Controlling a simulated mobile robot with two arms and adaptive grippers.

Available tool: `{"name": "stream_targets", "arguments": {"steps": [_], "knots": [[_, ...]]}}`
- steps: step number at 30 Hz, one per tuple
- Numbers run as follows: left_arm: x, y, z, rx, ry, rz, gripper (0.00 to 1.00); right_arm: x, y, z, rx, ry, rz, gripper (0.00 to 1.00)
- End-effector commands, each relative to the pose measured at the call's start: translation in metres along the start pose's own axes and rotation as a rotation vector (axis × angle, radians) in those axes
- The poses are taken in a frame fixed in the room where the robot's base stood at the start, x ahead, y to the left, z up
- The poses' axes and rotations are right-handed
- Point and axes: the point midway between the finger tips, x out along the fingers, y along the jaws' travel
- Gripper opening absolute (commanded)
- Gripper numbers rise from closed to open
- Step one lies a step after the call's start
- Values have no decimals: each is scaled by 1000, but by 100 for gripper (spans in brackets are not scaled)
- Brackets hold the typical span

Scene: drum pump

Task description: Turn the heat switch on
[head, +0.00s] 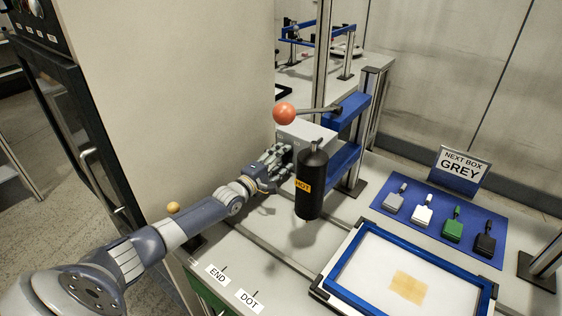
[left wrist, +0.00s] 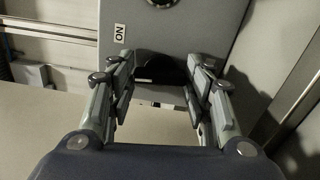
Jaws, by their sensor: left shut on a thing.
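The grey switch box (head: 306,130) stands behind the black cylinder marked HOT (head: 309,190) in the head view, which hides part of it. In the left wrist view the grey box (left wrist: 215,20) fills the top middle, with an ON label (left wrist: 120,32) at its upper left. A black rocker-like switch (left wrist: 160,68) sits low on its face. My left gripper (head: 272,168) reaches the box from the left, its fingers on either side of the black switch in the wrist view (left wrist: 161,80), shut on it. Which way the switch is set cannot be told. My right gripper is not in view.
A blue-framed tray (head: 345,245) lies front right.

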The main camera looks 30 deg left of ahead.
Motion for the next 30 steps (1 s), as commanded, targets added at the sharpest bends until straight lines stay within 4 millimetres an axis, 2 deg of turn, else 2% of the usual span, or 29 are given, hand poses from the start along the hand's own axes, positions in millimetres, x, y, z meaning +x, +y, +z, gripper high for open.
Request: {"name": "stream_targets", "arguments": {"steps": [18, 30], "knots": [[0, -2, 0, 558, -1, 0, 23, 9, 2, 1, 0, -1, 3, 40], [0, -2, 0, 760, -1, -1, 23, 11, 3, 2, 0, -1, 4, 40]]}}
